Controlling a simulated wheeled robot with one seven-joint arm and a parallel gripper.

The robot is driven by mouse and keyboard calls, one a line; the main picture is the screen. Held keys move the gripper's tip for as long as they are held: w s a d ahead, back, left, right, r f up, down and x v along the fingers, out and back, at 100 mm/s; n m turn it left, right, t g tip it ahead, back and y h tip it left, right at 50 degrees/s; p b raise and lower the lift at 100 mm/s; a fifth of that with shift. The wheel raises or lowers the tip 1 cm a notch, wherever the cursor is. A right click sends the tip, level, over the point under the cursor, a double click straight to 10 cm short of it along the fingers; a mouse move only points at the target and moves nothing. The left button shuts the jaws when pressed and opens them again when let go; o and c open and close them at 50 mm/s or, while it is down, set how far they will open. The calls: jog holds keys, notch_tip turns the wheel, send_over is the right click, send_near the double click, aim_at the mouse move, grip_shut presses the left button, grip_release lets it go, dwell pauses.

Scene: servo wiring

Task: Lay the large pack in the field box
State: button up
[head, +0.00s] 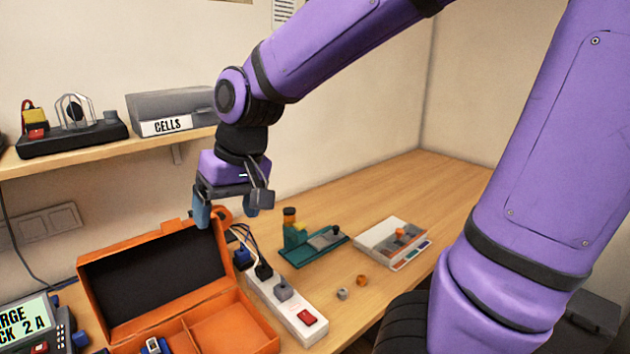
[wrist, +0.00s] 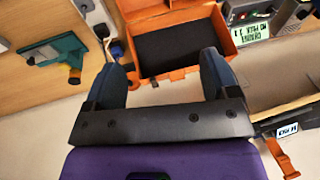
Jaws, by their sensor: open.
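The orange field box (head: 255,335) stands open at the lower left of the head view, its dark-lined lid (head: 150,272) tilted up; a divider shows inside. It also shows in the wrist view (wrist: 189,76). A small blue and white item (head: 155,346) is at the box's front. I cannot identify the large pack; a red and yellow block (head: 35,120) stands on the shelf.
A charger with a lit display (head: 25,318) is left of the box. A white power strip (head: 300,308) with plugs lies to its right. A green fixture (head: 315,247) and white case (head: 393,243) stand farther right. A grey CELLS bin (head: 175,104) is on the shelf.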

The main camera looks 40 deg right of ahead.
jog(key=s+d+r+t+h, duration=0.1)
jog(key=s+d+r, duration=0.2)
jog(key=s, duration=0.3)
jog(key=s+d+r+t+h, duration=0.1)
jog(key=s+d+r, duration=0.2)
jog(key=s+d, duration=0.2)
jog(key=shift+s+t, duration=0.35)
jog(key=shift+t, duration=0.05)
